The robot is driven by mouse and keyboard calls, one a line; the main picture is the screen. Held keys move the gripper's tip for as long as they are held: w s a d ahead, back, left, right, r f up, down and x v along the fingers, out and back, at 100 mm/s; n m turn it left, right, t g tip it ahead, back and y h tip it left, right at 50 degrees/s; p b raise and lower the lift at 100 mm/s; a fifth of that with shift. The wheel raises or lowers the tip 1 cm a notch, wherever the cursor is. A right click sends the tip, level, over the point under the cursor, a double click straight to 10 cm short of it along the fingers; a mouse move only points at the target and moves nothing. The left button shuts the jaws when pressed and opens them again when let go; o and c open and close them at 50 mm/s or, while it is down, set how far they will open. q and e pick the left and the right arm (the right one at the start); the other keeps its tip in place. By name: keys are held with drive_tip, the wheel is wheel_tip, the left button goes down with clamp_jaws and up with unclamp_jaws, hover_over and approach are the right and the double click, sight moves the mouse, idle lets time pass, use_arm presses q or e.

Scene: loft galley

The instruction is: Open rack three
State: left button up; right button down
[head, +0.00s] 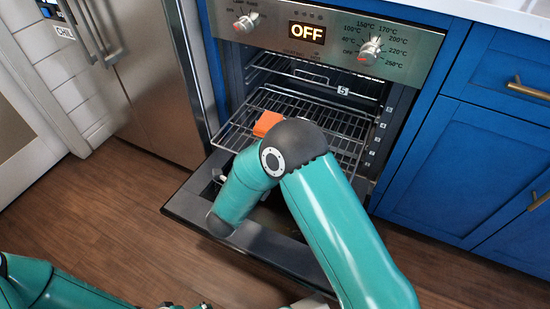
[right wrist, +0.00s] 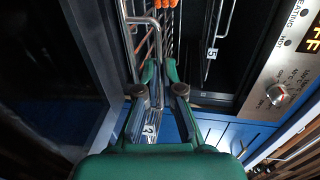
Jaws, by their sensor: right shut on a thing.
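The oven's drop-down door (head: 190,205) is open. Inside, an upper wire rack (head: 300,72) carries a label 5. A lower wire rack (head: 250,135) stands partly out of the cavity, with an orange thing (head: 267,123) on it. My right arm covers the middle of the oven in the head view and hides its gripper. In the right wrist view my right gripper (right wrist: 160,70) is shut on the front wire of a rack (right wrist: 157,30). A tag (right wrist: 150,128) shows below the fingers; its number is hard to read.
The oven panel (head: 320,38) reads OFF, with a knob at each side. Blue cabinets (head: 445,165) stand on the right and a steel fridge (head: 150,80) on the left. The wooden floor (head: 110,215) is clear in front.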

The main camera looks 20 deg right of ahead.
drive_tip(key=shift+a, duration=0.15)
drive_tip(key=c, duration=1.6)
unclamp_jaws()
drive_tip(key=shift+w, duration=0.1)
drive_tip(key=shift+v, duration=3.75)
drive_tip(key=shift+f, duration=0.1)
